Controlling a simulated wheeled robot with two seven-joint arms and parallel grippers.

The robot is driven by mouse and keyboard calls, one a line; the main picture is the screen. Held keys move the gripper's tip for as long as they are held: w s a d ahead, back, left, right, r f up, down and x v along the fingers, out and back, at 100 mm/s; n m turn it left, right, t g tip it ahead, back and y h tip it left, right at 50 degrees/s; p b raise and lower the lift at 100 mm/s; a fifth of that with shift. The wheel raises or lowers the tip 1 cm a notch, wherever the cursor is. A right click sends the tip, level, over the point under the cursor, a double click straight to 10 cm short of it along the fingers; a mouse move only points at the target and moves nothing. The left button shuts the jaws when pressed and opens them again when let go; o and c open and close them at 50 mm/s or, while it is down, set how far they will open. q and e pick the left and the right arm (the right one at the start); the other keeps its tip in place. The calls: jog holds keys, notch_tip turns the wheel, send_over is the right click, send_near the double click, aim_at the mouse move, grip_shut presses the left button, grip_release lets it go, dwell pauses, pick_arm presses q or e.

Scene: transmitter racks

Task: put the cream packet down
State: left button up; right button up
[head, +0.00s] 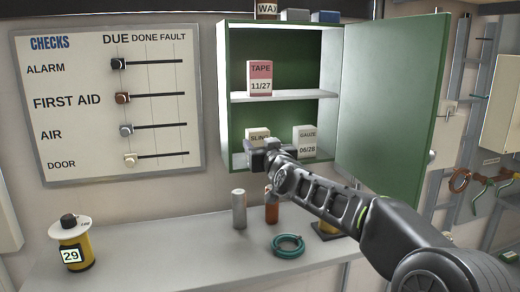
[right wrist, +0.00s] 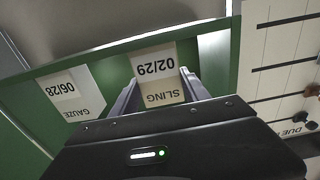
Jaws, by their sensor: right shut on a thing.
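The cream packet (head: 258,133), marked SLING, is at the lower level of the open green cabinet (head: 225,90), at its left front. My right gripper (head: 262,150) reaches in from the right and is shut on it, hiding its lower part in the head view. In the right wrist view the packet (right wrist: 158,72) sits between my two fingers (right wrist: 160,84), with SLING 02/29 upside down. I cannot tell whether its base touches the cabinet floor. My left gripper is not in view.
A GAUZE packet (head: 305,141) stands to the right in the lower compartment. A pink-topped TAPE packet (head: 260,78) stands on the shelf above. The cabinet door (head: 385,90) is swung open to the right. Cylinders (head: 239,208) and a teal ring (head: 288,246) are on the counter below.

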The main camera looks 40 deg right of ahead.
jog(key=shift+f, duration=0.1)
jog(key=o, duration=1.5)
jog(key=shift+o, duration=0.2)
jog(key=shift+r, duration=0.2)
jog(key=shift+s+a+f, duration=0.1)
jog(key=shift+s+a, duration=0.05)
jog(key=shift+s, duration=0.15)
jog(key=b+v, duration=0.3)
jog(key=v, duration=0.8)
jog(key=shift+s, duration=0.2)
